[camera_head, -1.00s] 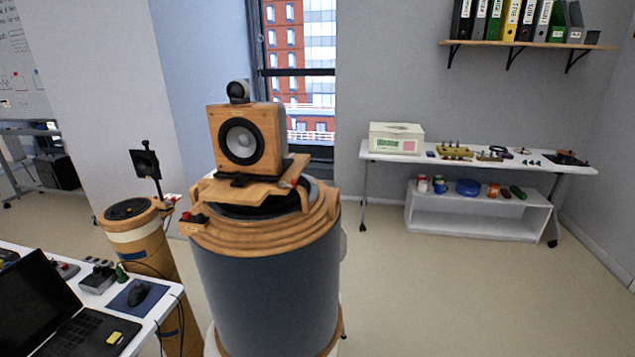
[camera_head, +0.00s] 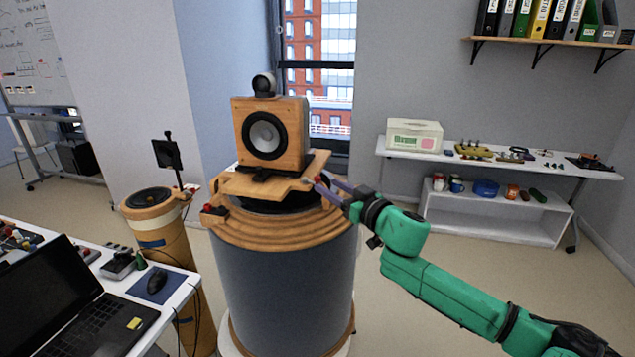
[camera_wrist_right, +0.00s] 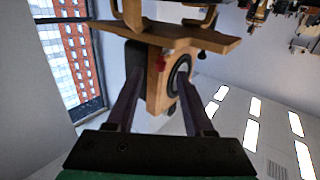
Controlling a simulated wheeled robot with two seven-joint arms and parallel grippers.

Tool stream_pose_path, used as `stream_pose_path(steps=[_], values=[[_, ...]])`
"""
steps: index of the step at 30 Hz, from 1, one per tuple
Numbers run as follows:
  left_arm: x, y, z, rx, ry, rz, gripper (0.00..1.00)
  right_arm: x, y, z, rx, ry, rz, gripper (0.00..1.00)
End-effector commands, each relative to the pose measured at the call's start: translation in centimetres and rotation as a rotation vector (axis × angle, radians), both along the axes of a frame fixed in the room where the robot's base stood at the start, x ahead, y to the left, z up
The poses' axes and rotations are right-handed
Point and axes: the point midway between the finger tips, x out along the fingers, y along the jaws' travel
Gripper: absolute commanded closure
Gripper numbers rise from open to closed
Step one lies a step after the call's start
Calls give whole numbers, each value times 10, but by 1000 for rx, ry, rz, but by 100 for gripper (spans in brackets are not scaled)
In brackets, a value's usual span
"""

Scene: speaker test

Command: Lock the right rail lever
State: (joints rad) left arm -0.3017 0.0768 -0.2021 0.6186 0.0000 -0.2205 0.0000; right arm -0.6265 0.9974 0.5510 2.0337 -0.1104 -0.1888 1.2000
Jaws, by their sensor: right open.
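The right rail lever (camera_head: 319,179) shows as a small red tip at the board's right edge, partly hidden by my right gripper (camera_head: 327,187). The gripper is open, with its fingertips close to the lever. I cannot tell whether they touch it. In the right wrist view, upside down, the two fingers (camera_wrist_right: 157,85) stand apart with the board and speaker beyond them. My left gripper is not in view.
Another red-tipped part (camera_head: 208,208) sits at the stand's left rim. A smaller wooden column (camera_head: 157,222) stands at left, behind a desk with a laptop (camera_head: 75,310). A white side table (camera_head: 500,160) stands at the back right. Open floor lies between it and the stand.

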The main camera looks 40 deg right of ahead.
Motion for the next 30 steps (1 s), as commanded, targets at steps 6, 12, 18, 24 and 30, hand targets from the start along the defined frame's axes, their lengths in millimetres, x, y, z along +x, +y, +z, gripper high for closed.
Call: stream_pose_path(steps=[6,12,18,24,30], values=[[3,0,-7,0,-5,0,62,40,-3,1,-2,-4,-2,47],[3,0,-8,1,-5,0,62,58,-4,1,-2,-2,-1,47],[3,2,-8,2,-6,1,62,61,-4,0,-2,0,-2,47],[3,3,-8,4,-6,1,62,61,-4,0,-1,0,-1,78],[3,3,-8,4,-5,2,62,61,-4,0,-1,0,-2,100]])
